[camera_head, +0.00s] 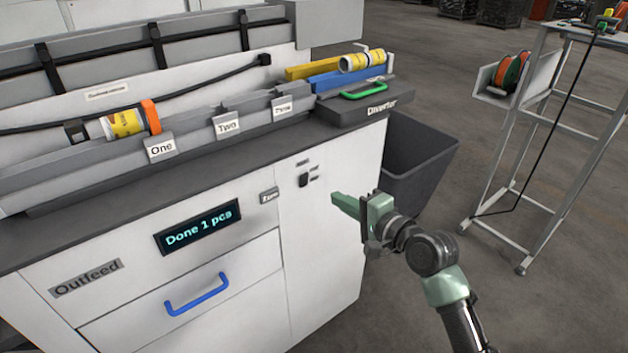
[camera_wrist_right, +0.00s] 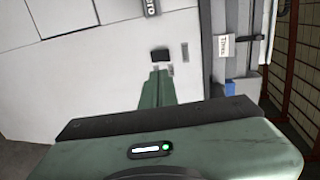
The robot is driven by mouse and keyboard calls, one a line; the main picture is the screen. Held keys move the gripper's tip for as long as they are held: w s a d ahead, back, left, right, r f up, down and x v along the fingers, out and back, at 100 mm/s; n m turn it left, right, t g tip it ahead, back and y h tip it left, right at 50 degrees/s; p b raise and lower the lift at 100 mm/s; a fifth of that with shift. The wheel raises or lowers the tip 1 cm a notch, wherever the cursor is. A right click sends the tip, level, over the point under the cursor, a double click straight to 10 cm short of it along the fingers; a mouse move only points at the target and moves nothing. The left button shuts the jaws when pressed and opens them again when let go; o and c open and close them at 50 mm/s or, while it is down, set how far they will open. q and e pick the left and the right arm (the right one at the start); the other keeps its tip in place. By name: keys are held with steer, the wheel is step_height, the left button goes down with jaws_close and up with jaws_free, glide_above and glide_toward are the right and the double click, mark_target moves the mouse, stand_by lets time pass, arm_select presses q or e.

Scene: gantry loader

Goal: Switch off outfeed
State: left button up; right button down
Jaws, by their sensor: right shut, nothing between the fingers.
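The outfeed cabinet (camera_head: 328,235) is white with a dark top, an "Outfeed" plate (camera_head: 86,277) and a lit display (camera_head: 199,227) reading "Done 1 pcs". A small black switch (camera_head: 303,180) sits high on its right-hand front panel, beside small labels too small to read. The switch also shows in the right wrist view (camera_wrist_right: 160,55), just beyond my fingertips; its setting cannot be told. My right gripper (camera_head: 337,200) is shut and empty, its green fingers pointing at the panel to the right of and slightly below the switch, apparently apart from it. My left gripper is out of view.
A drawer with a blue handle (camera_head: 197,293) is below the display. Lanes One, Two and Three run along the top, with a yellow-labelled cylinder (camera_head: 122,123) near One. A green handle (camera_head: 363,91) is on the Diverter. A dark bin (camera_head: 420,160) and a metal stand (camera_head: 545,120) are to the right.

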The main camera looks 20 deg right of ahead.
mark_target(306, 176)
steer(key=x, duration=0.6)
steer(key=r+p+x, duration=0.1)
steer(key=x, duration=0.3)
steer(key=shift+w, duration=0.15)
steer(key=shift+r, duration=0.1)
steer(key=shift+w+a+r+p, duration=0.15)
steer(key=shift+r+p, duration=0.2)
steer(key=shift+p, duration=0.6)
steer(key=shift+f, duration=0.3)
